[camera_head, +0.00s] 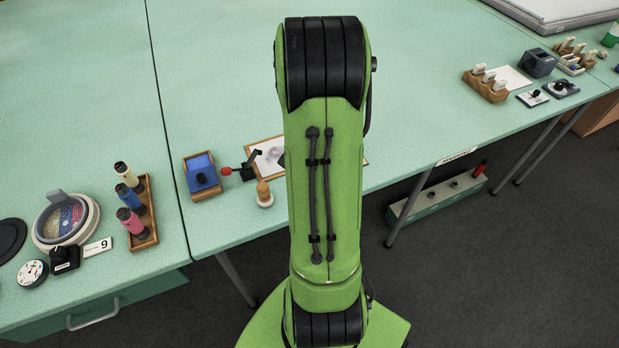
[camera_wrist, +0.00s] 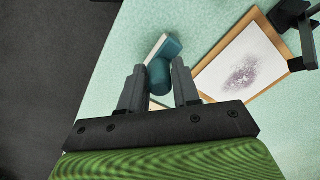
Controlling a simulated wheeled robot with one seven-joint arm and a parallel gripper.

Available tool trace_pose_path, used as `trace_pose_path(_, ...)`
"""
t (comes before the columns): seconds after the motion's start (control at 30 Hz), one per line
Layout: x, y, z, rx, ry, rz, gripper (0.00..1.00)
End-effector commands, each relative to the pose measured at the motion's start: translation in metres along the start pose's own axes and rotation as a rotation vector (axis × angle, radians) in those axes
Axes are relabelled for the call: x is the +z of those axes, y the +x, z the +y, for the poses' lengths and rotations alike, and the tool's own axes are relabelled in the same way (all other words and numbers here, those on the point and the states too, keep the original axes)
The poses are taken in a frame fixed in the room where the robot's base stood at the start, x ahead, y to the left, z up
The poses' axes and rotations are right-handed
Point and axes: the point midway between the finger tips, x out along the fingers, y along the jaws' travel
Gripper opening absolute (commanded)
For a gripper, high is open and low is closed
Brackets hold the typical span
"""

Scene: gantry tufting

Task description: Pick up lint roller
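What appears to be the lint roller, a teal cylindrical piece with a white part (camera_wrist: 159,74), lies over the pale green table in the wrist view. Its teal piece sits between the two fingers of my gripper (camera_wrist: 158,82), filling most of the gap. The fingers stand apart, one on each side. I cannot tell whether they press on it or only flank it. In the head view my green arm hides the roller and the gripper.
A wood-framed board with a purple smudge (camera_wrist: 240,68) lies right of the gripper, with a black clamp-like device (camera_wrist: 299,50) at its edge.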

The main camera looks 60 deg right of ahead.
Motion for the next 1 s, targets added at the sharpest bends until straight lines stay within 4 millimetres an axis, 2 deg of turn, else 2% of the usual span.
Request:
trace_pose_path(0.03, 0.000, 0.000, 0.000, 0.000, 0.000, 0.000, 0.23)
trace_pose_path(0.2, 0.000, 0.000, 0.000, 0.000, 0.000, 0.000, 0.00)
trace_pose_path(0.47, 0.000, -0.004, 0.000, -0.001, 0.000, 0.002, 0.00)
trace_pose_path(0.57, -0.001, -0.023, 0.000, -0.002, 0.000, 0.006, 0.00)
trace_pose_path(0.8, -0.001, -0.084, -0.001, -0.002, 0.000, 0.005, 0.00)
trace_pose_path(0.9, -0.001, -0.097, 0.000, -0.001, 0.001, 0.002, 0.00)
trace_pose_path(1.0, 0.000, -0.102, 0.000, -0.001, 0.001, 0.001, 0.00)
